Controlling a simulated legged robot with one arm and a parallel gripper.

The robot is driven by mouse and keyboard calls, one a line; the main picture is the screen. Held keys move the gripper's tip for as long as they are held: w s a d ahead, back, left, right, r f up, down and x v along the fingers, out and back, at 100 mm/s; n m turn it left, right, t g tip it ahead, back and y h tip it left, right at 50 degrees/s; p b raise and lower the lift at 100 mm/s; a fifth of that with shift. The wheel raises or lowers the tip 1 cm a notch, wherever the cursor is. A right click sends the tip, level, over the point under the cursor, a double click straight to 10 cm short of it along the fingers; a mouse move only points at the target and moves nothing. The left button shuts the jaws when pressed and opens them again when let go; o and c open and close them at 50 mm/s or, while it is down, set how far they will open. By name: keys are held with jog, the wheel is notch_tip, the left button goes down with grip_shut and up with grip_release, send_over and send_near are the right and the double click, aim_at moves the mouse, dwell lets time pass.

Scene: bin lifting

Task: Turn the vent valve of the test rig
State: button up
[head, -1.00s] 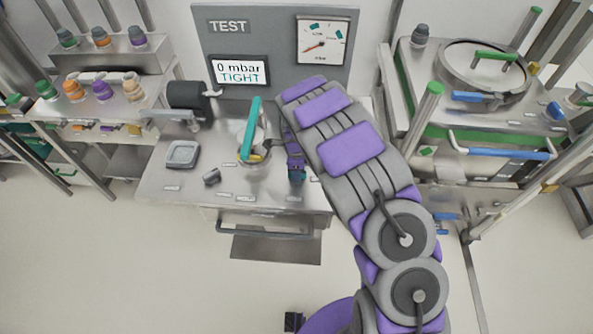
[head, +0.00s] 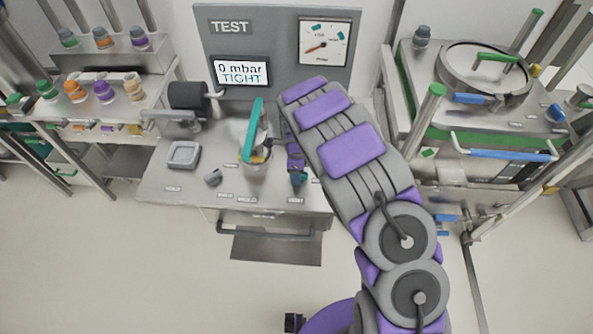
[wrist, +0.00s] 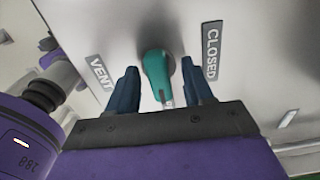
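The vent valve's teal lever (wrist: 156,76) sits on a steel panel in the wrist view, between a VENT label (wrist: 101,73) on the left and a CLOSED label (wrist: 211,51) on the right. Its free end points toward my palm. My gripper (wrist: 159,67) is open, with one dark blue finger on each side of the lever and gaps visible on both sides. In the head view my gripper (head: 297,160) is over the front right of the test bench (head: 190,190), and a bit of the teal lever (head: 299,178) shows below it.
The display (head: 240,72) reads 0 mbar TIGHT, beside a dial gauge (head: 324,43). A cup with a tall teal handle (head: 252,130) stands just left of my gripper. A grey square dish (head: 184,155) lies farther left. A steel vessel (head: 484,75) stands on the right.

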notch_tip(320, 180, up, 17)
jog(key=p, duration=0.2)
jog(key=shift+r, duration=0.15)
dwell(0.3)
dwell(0.4)
